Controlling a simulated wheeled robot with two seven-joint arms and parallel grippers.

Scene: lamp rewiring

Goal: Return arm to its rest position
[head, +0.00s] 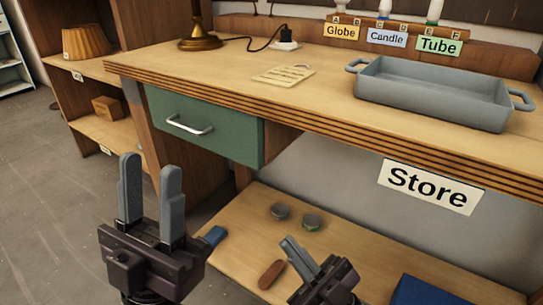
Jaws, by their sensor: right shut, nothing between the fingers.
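My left gripper (149,198) is upright in the lower left of the head view, in front of the workbench. Its two grey fingers stand apart with nothing between them. My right gripper (291,246) is at the bottom middle, tilted up to the left, in front of the lower shelf. Its fingers are together and hold nothing. Both grippers are apart from the bench and its green drawer (205,127), which looks closed. The brass lamp base (201,38) stands on the bench top with a dark cord running to a white plug (286,39).
A grey tray (433,97) and a paper tag (284,75) lie on the bench. Floor at left is clear.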

